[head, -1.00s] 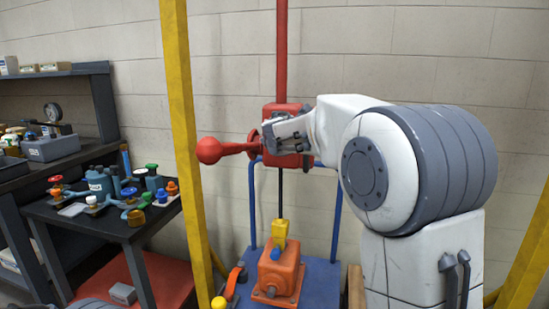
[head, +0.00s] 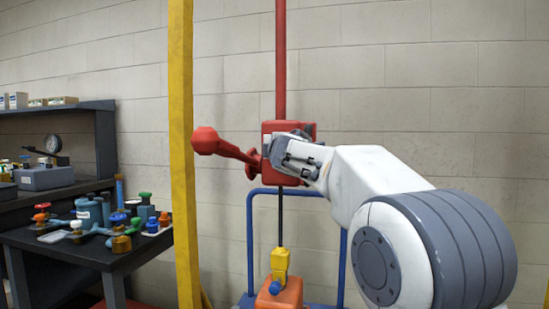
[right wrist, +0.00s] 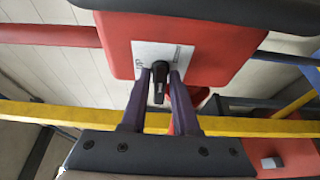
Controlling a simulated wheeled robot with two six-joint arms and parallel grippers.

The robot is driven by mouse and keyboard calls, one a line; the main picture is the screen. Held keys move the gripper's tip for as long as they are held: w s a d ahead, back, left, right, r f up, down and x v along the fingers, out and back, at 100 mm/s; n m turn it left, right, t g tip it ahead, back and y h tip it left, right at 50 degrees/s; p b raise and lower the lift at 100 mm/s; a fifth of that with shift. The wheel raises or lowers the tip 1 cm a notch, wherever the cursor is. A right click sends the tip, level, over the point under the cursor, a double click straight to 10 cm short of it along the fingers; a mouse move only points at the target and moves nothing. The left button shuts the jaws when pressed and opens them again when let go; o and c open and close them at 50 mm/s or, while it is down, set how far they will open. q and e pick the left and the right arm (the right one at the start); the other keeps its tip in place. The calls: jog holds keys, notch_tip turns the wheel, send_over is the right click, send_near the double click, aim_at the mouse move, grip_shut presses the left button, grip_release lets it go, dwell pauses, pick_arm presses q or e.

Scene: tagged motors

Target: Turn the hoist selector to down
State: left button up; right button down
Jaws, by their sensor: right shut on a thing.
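The hoist selector (right wrist: 159,84) is a small black knob on a white plate (right wrist: 178,55) on the red hoist box (right wrist: 205,40), in the right wrist view. The plate carries small lettering too blurred to read surely. My right gripper (right wrist: 161,82) is shut on the knob, one purple finger on each side. In the head view the red box (head: 271,130) hangs under a red pole, and my right gripper (head: 300,158) is at its front right, hiding the selector. My left gripper is not in view.
A red ball-ended handle (head: 225,148) juts left from the box. A yellow post (head: 181,150) stands left of it. Below hangs a yellow hook block (head: 280,262) over an orange motor (head: 285,294) by a blue frame (head: 251,230). A bench (head: 90,251) with valves is left.

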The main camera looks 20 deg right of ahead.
dwell(0.4)
jog(key=c, duration=0.9)
grip_release()
jog(key=shift+o, duration=0.2)
jog(key=s+a+b, duration=0.2)
jog(key=s, duration=0.8)
jog(key=shift+s, duration=0.15)
